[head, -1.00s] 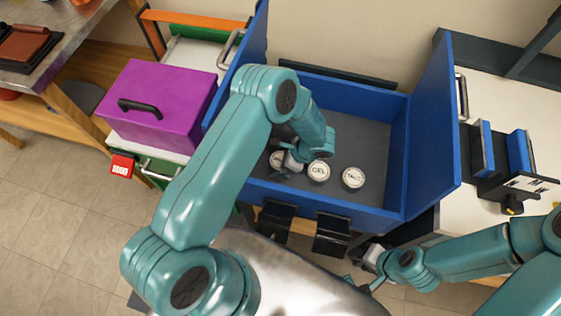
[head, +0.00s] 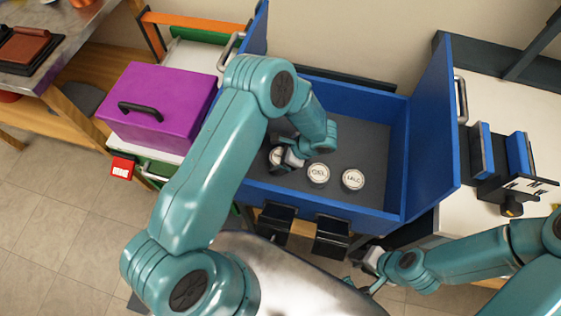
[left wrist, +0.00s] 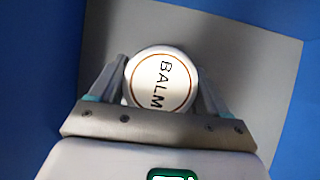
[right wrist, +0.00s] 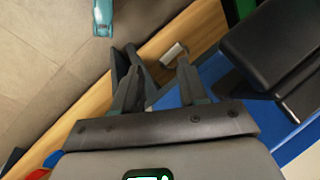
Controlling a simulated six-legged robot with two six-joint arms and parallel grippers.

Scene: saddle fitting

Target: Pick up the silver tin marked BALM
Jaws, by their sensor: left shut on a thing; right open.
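The silver BALM tin (left wrist: 160,82) has a round white lid with a brown ring and sits between the fingers of my left gripper (left wrist: 162,92). That gripper is shut on the tin's sides. In the head view my left gripper (head: 287,158) is at the left part of the blue box, and the tin (head: 276,156) is partly hidden by it. It looks slightly raised, but its clearance is hard to tell. My right gripper (right wrist: 158,85) is open and empty, outside the box at its front right in the head view (head: 370,262).
Two similar tins, GEL (head: 318,174) and TALC (head: 353,179), stand on the grey floor of the blue box (head: 335,205), right of my left gripper. Its blue side flaps (head: 435,125) stand up. A purple case (head: 160,105) is at the left. Black holders (head: 333,233) hang at the box's front.

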